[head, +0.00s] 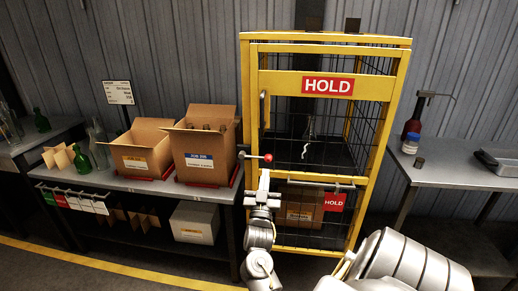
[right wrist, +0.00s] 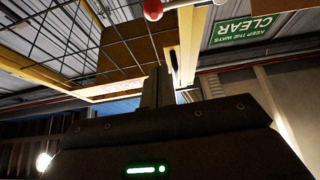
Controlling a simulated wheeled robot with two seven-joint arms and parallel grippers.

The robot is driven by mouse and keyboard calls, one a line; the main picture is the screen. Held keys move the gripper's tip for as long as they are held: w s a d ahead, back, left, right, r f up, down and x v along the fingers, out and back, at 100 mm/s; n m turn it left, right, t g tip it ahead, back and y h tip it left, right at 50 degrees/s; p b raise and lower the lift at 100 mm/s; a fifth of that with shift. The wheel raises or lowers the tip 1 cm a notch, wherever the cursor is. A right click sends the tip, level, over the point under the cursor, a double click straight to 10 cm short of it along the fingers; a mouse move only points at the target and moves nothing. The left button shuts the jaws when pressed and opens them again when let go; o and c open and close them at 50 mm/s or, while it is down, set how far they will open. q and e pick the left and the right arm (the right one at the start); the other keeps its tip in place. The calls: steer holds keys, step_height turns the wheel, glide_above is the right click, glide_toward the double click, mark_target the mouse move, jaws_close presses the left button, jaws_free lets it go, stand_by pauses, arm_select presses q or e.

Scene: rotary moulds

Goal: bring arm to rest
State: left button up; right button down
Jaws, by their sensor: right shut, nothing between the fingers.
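My right gripper (head: 264,173) is in front of the left post of the yellow HOLD cage (head: 398,90), pointing up, shut and empty. Its fingers also show in the right wrist view (right wrist: 158,88), closed together. A lever with a red knob (head: 268,158) sticks out just above the fingertips in the head view; the red knob also shows at the top of the right wrist view (right wrist: 153,10). I cannot tell for sure how far the fingertips are from it. My right arm comes in from the lower right. My left gripper is not in view.
Left of the cage, a bench (head: 130,184) bears two open cardboard boxes (head: 143,157) (head: 200,155) and green bottles. Right of the cage, a side table (head: 440,173) holds a dark red bottle (head: 412,122) and a tray (head: 500,163). A yellow line (head: 120,268) marks the floor.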

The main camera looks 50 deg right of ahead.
stand_by(0.3)
steer(key=w+a+f+n+t+y, duration=0.1)
steer(key=w+a+f+n+y, duration=0.3)
steer(key=f, duration=0.7)
steer(key=w+a+f+n+t+y, duration=0.2)
steer(key=w+a+f+y, duration=0.2)
steer(key=w+f+y, duration=0.45)
steer(key=s+a+f+n+g+y, duration=0.1)
steer(key=s+a+f+y, duration=0.2)
steer(key=f, duration=0.5)
steer(key=s+a+f+n+g, duration=0.1)
steer(key=s+a+f+g, duration=0.2)
steer(key=f, duration=0.6)
steer(key=s+a+f+n+y, duration=0.2)
steer(key=s+a+f, duration=0.25)
steer(key=f, duration=0.35)
steer(key=s+a+f+n+g+y, duration=0.1)
steer(key=s+a+f+g, duration=0.25)
steer(key=s+f, duration=0.55)
steer(key=s+a+f+n+g+y, duration=0.1)
steer(key=s+a+f+g+y, duration=0.2)
steer(key=s+f, duration=0.6)
steer(key=s+f+n+g+h, duration=0.1)
steer(key=s+f+n+g, duration=0.1)
steer(key=s, duration=2.1)
steer(key=shift+s+a+f+g, duration=0.35)
steer(key=shift+f+g, duration=0.2)
steer(key=shift+g, duration=0.4)
